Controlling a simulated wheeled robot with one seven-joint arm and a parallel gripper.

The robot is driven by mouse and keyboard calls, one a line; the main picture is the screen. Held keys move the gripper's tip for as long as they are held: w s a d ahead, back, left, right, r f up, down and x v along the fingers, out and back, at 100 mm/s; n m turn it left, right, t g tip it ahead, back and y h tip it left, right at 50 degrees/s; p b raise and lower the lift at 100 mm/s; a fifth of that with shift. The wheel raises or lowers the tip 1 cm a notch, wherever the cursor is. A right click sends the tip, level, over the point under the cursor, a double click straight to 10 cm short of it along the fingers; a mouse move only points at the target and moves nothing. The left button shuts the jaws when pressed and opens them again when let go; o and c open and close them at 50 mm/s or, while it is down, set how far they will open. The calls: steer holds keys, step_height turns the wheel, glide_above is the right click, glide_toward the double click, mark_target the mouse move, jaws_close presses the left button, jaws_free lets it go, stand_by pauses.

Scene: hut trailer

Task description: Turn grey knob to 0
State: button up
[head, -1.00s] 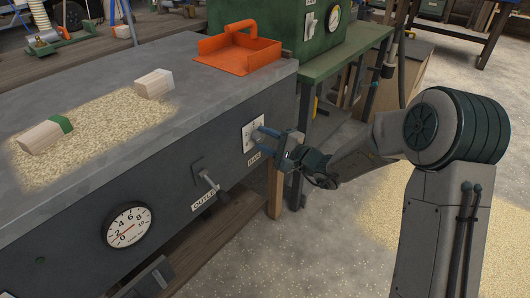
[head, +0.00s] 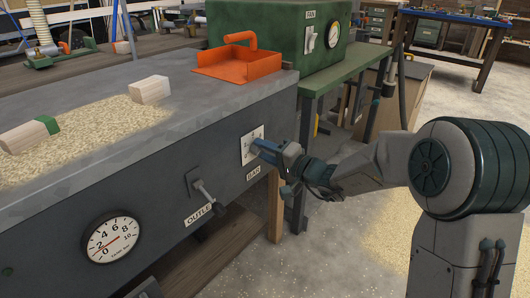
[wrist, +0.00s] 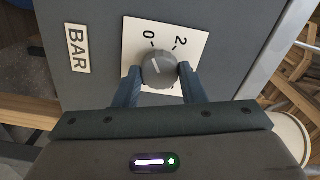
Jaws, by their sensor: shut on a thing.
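The grey knob (wrist: 158,70) sits on a white dial plate (wrist: 190,60) in the wrist view, with the figures 0 and 2 at the plate's upper part. A pale line shows on the knob's face, but which mark it points to is hard to tell. My gripper (wrist: 157,76) has one blue finger on each side of the knob and is shut on it. In the head view my gripper (head: 262,148) reaches the dial plate (head: 250,146) on the dark bench front, above the BAR label (head: 253,173); the knob is hidden there.
An OUTLET lever (head: 203,188) and a round gauge (head: 112,238) are on the same panel, to the left. An orange tray (head: 240,58), wooden blocks and sawdust lie on the bench top. A green table (head: 345,60) with a green box stands behind.

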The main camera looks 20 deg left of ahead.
stand_by(0.4)
steer(key=o, duration=1)
steer(key=shift+d, duration=0.1)
steer(key=p+v, duration=0.3)
steer(key=v, duration=1)
steer(key=shift+s+d, duration=0.2)
steer(key=shift+d, duration=0.1)
steer(key=shift+p, duration=0.35)
